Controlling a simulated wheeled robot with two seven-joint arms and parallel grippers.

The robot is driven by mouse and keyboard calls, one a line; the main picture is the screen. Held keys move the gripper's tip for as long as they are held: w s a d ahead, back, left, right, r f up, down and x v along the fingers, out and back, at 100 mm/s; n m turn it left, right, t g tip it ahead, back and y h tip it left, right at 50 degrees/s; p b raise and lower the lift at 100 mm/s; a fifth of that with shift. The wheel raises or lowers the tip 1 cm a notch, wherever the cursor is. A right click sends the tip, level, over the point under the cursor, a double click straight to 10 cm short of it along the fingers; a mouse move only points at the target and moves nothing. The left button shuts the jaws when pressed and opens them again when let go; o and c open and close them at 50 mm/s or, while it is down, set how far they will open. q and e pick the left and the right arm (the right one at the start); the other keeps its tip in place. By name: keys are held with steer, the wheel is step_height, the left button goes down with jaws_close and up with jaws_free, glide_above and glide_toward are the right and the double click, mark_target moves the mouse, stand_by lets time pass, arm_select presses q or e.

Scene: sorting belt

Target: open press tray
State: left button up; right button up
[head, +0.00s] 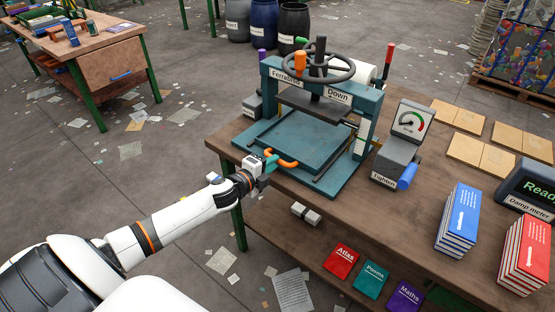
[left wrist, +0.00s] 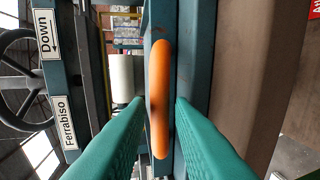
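The book press stands on the wooden bench, with a teal frame (head: 366,115), a dark handwheel (head: 331,64) on top and labels "Ferrabiso" and "Down". Its flat teal tray (head: 305,138) lies low at the press's front, with an orange handle (head: 287,161) on its near edge. My right gripper is not in view.
A gauge with a blue lever (head: 407,177) stands right of the press. Book stacks (head: 460,215) and a damp meter (head: 530,185) are farther right.

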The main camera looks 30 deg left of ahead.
arm_select(q)
steer(key=shift+x, duration=1.6)
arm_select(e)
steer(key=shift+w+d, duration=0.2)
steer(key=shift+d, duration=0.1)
arm_select(q)
jaws_close()
